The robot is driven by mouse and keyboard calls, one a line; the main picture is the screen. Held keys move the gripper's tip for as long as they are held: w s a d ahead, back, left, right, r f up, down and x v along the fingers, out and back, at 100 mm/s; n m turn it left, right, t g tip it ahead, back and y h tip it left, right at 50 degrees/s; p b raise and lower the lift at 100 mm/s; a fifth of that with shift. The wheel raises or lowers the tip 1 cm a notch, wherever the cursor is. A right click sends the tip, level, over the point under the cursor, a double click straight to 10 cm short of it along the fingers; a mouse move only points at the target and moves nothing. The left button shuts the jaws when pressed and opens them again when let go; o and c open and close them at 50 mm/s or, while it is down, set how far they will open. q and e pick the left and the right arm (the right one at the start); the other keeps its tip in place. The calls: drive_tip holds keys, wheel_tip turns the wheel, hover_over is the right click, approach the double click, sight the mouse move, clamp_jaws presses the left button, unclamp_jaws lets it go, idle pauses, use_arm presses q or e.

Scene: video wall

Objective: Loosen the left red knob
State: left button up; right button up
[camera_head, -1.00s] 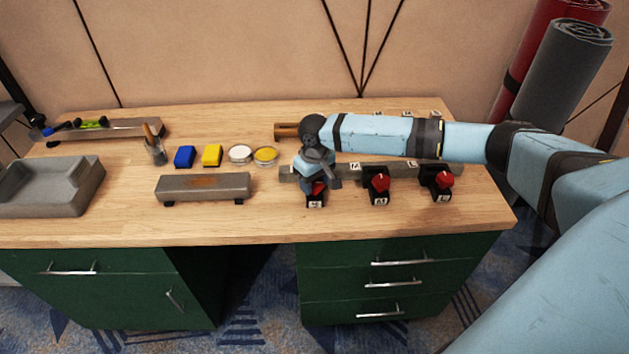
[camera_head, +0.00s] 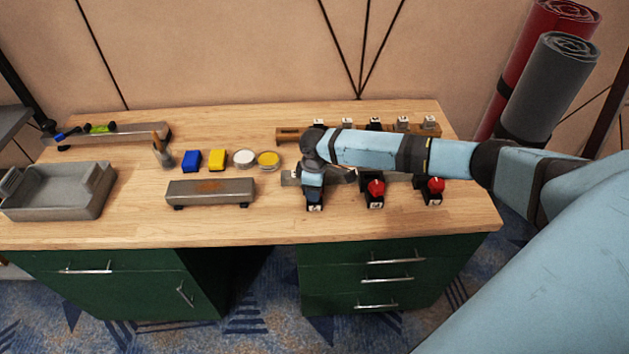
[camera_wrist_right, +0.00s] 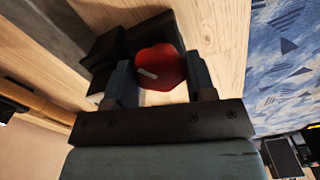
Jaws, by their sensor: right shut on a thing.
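The left red knob (camera_wrist_right: 165,62) shows in the right wrist view between the two fingers of my right gripper (camera_wrist_right: 160,78), which is shut on it. A small pale mark is on the knob's face. The knob sits on a black mount (camera_wrist_right: 103,50). In the head view my right gripper (camera_head: 314,187) points down over the leftmost mount (camera_head: 315,206) and hides the knob there. A middle red knob (camera_head: 376,188) and a right red knob (camera_head: 436,185) sit on similar black mounts to the right. My left gripper is not in view.
A metal bar (camera_head: 211,190) on feet lies left of the gripper. A grey tray (camera_head: 55,190) is at far left. A wooden rail (camera_head: 290,135) runs behind my arm. The front strip of table is clear.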

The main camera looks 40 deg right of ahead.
drive_tip(key=n+p, duration=0.1)
drive_tip(key=n, duration=0.1)
drive_tip(key=shift+r+n, duration=0.15)
drive_tip(key=shift+n, duration=0.25)
drive_tip(key=n+p, duration=0.1)
drive_tip(key=n, duration=0.1)
drive_tip(key=shift+n, duration=0.4)
drive_tip(key=n, duration=0.3)
drive_tip(key=shift+p, duration=0.35)
drive_tip(key=shift+n, duration=1.4)
drive_tip(key=o, duration=0.9)
